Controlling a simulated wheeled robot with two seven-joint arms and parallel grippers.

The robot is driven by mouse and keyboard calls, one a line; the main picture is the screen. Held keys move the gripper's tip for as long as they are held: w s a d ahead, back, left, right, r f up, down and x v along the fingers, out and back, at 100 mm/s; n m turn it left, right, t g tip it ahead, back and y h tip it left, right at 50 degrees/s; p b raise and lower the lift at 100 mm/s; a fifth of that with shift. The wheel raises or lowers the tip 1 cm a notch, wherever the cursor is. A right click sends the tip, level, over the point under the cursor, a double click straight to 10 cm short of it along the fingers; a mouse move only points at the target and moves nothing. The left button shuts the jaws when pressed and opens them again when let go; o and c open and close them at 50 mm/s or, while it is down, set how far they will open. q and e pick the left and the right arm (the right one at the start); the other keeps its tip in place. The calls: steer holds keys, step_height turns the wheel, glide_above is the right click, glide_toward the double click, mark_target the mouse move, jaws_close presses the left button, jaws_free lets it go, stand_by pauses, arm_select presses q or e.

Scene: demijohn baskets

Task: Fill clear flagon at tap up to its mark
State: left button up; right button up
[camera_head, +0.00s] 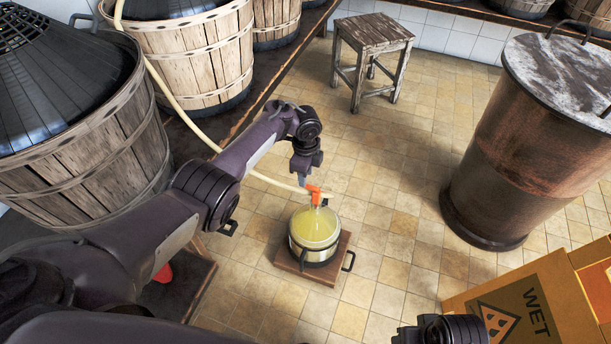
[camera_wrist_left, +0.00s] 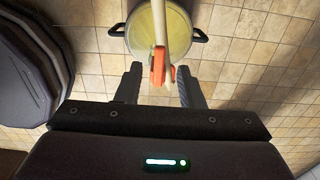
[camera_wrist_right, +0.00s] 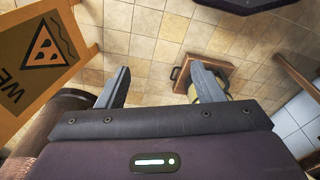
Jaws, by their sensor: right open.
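The tap (camera_head: 315,192) is orange and sits at the end of a pale hose. The clear flagon (camera_head: 314,225) stands below it inside a two-handled pot, with yellow liquid showing through its wall. I cannot make out its mark. My left gripper (camera_head: 308,184) is at the tap. In the left wrist view the orange tap (camera_wrist_left: 157,70) lies between the left fingers (camera_wrist_left: 160,84), which are partly apart; whether they grip it is unclear. My right gripper (camera_wrist_right: 158,80) is open and empty, low at the right in the head view.
The pot (camera_head: 316,256) stands on a small wooden board (camera_head: 283,260) on the tiled floor. A rusty drum (camera_head: 520,140) and a yellow WET sign (camera_head: 520,305) stand at the right. Basketed demijohns (camera_head: 195,55) line the left. A stool (camera_head: 372,45) stands behind.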

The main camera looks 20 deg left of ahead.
arm_select(q)
step_height(320, 180, up, 3)
steer(key=shift+f+p, duration=0.1)
steer(key=shift+p, duration=0.35)
steer(key=shift+r, duration=0.7)
steer(key=shift+r+p, duration=0.15)
steer(key=shift+p, duration=0.15)
arm_select(e)
steer(key=shift+w+d+f, duration=0.1)
steer(key=shift+d+f, duration=0.05)
steer(key=shift+f, duration=0.8)
steer(key=shift+w+d+f, duration=0.1)
steer(key=shift+d+f, duration=0.05)
steer(key=shift+f, duration=0.8)
steer(key=shift+w+d+f, duration=0.1)
steer(key=shift+d+f, duration=0.05)
steer(key=shift+f, duration=0.8)
